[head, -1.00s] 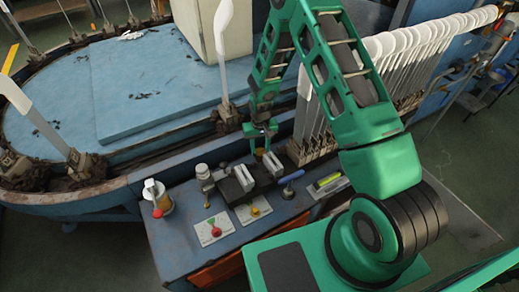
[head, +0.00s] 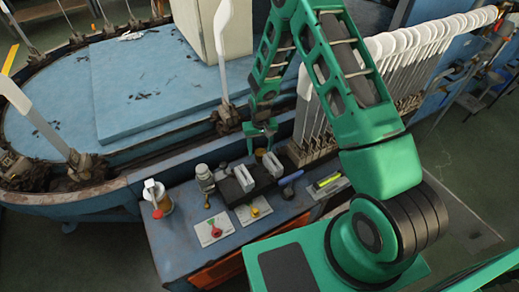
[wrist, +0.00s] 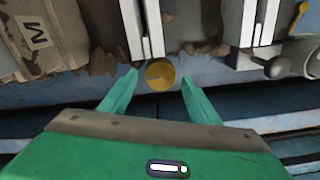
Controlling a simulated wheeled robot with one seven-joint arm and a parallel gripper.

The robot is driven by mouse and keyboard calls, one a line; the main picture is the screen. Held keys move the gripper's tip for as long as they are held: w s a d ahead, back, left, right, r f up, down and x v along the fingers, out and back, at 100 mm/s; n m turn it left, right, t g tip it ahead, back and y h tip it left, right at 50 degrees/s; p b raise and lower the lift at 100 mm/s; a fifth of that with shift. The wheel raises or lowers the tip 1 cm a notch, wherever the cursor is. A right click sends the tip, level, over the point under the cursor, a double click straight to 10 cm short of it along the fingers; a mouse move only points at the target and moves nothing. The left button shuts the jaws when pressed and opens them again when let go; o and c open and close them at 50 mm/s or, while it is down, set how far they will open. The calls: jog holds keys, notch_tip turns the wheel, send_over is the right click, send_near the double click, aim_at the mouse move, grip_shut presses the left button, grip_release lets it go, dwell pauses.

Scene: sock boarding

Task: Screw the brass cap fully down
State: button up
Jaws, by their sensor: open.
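The brass cap (wrist: 160,75) is a round yellow disc seen from above in the wrist view, by the edge of a blue surface. In the head view a small brass-coloured piece (head: 260,153) shows at the back of the bench, behind the grey blocks. My gripper (head: 260,146) is over it, pointing down. In the wrist view my two green fingers (wrist: 160,78) are apart, one on each side of the cap, with visible gaps. I cannot tell how far down the fingertips reach, nor how far the cap is screwed on.
Upright grey blocks (head: 245,178) stand close by on the bench (head: 178,235).

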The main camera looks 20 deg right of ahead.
notch_tip(320, 180, up, 10)
dwell(0.5)
jog(key=shift+r, duration=0.1)
notch_tip(320, 180, up, 17)
jog(key=t, duration=0.2)
send_over(260, 151)
jog(key=s+d, duration=0.3)
jog(key=s, duration=0.1)
jog(key=s+d+r+t, duration=0.2)
jog(key=s+d+r, duration=0.2)
jog(key=s+r, duration=0.85)
jog(key=s+d+m+g, duration=0.2)
jog(key=s+d, duration=0.3)
jog(key=s, duration=0.5)
jog(key=s+d+m+g, duration=0.2)
jog(key=s+d, duration=0.4)
jog(key=s, duration=0.4)
jog(key=shift+s+d+r+m, duration=0.2)
jog(key=shift+r+m, duration=0.2)
jog(key=shift+m, duration=0.3)
